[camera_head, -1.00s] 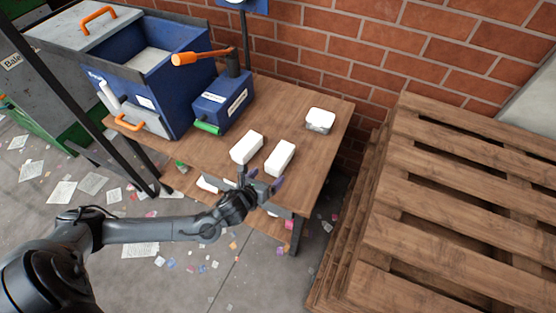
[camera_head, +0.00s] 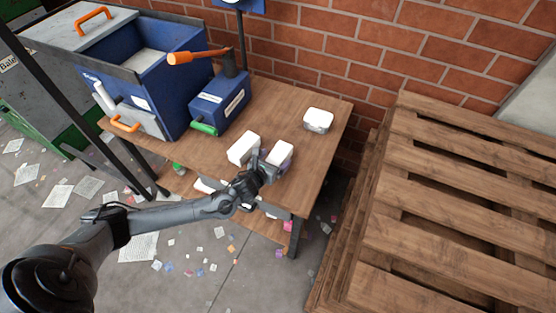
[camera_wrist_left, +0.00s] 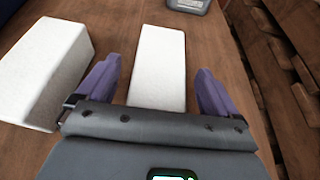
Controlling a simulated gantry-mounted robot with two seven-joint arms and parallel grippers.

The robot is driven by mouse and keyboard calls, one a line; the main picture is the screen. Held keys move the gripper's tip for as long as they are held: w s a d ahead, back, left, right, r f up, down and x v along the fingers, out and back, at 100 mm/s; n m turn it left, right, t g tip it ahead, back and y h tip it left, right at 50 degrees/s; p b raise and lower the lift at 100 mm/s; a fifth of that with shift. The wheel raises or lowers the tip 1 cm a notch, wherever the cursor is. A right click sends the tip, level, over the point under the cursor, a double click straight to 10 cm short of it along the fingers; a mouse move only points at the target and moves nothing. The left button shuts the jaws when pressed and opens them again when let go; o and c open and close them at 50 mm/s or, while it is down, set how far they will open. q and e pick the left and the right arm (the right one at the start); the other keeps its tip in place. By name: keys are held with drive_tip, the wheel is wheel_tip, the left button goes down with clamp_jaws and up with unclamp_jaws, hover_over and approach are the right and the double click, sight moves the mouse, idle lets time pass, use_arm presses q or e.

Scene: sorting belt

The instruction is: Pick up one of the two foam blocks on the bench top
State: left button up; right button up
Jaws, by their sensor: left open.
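Two white foam blocks lie side by side on the wooden bench top (camera_head: 215,153). The right foam block (camera_head: 280,152) shows in the left wrist view (camera_wrist_left: 158,65) between the two purple fingers of my left gripper (camera_head: 268,160). The fingers are open, with a gap on both sides of that block. I cannot tell how far down beside it they reach. The left foam block (camera_head: 243,148) lies outside the left finger; it also shows in the left wrist view (camera_wrist_left: 42,75). My right gripper is not in view.
A white-topped container (camera_head: 318,119) stands near the bench's back right corner. A blue machine with an orange-handled lever (camera_head: 218,103) and a large blue bin (camera_head: 160,65) occupy the left. A pallet stack (camera_head: 455,200) stands right of the bench.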

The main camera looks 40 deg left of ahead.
use_arm(q)
drive_tip(key=shift+x, duration=1)
drive_tip(key=c, duration=1)
drive_tip(key=shift+r, duration=0.1)
drive_tip(key=shift+c, duration=0.2)
